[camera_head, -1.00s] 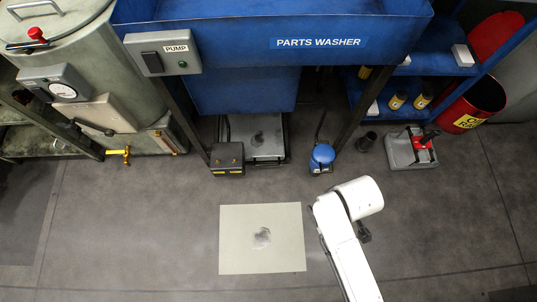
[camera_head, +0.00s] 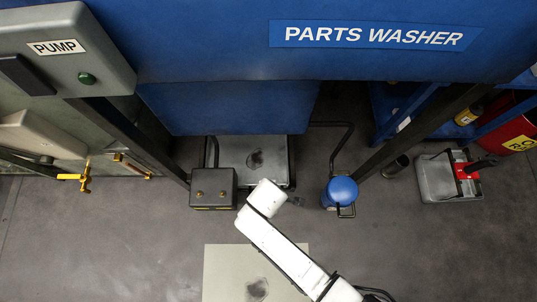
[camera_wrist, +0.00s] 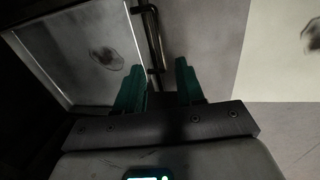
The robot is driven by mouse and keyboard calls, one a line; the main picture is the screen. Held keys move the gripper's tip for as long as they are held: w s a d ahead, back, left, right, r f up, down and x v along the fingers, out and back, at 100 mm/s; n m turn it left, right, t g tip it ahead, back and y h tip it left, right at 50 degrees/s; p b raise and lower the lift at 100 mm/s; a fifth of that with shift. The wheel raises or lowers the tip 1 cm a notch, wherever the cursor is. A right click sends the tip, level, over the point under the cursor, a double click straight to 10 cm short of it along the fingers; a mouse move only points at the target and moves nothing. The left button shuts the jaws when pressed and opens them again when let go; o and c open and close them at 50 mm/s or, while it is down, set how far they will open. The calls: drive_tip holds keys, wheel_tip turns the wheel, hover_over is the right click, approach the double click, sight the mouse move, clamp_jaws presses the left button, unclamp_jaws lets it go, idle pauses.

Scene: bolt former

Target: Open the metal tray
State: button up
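The metal tray (camera_head: 275,153) lies on the floor under the blue parts washer, light grey with a dark stain and a dark frame. In the wrist view the tray (camera_wrist: 62,48) fills the left, and a dark bar handle (camera_wrist: 152,35) stands along its right edge. My gripper (camera_wrist: 160,62) is open, its two teal fingers apart. The handle's lower end shows between the fingertips in the picture; I cannot tell whether they touch it. In the head view my gripper (camera_head: 297,202) is small and dark, near the tray's front right corner.
A black box (camera_head: 213,187) stands left of the tray and a blue canister (camera_head: 342,190) right of it. The washer's tank (camera_head: 230,108) hangs low overhead. A pale stained sheet (camera_head: 225,265) lies on the floor in front. A grey tray with a red tool (camera_head: 445,180) lies farther right.

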drive_tip(key=f+b, duration=0.2)
drive_tip(key=f, duration=0.1)
drive_tip(key=w+f+b, duration=0.1)
drive_tip(key=f+b, duration=0.1)
drive_tip(key=f, duration=0.1)
drive_tip(key=w+f+b, duration=0.1)
drive_tip(key=f+b, duration=0.1)
drive_tip(key=f, duration=0.2)
drive_tip(key=shift+f+b, duration=0.1)
drive_tip(key=shift+b, duration=0.2)
drive_tip(key=shift+c, duration=0.5)
clamp_jaws()
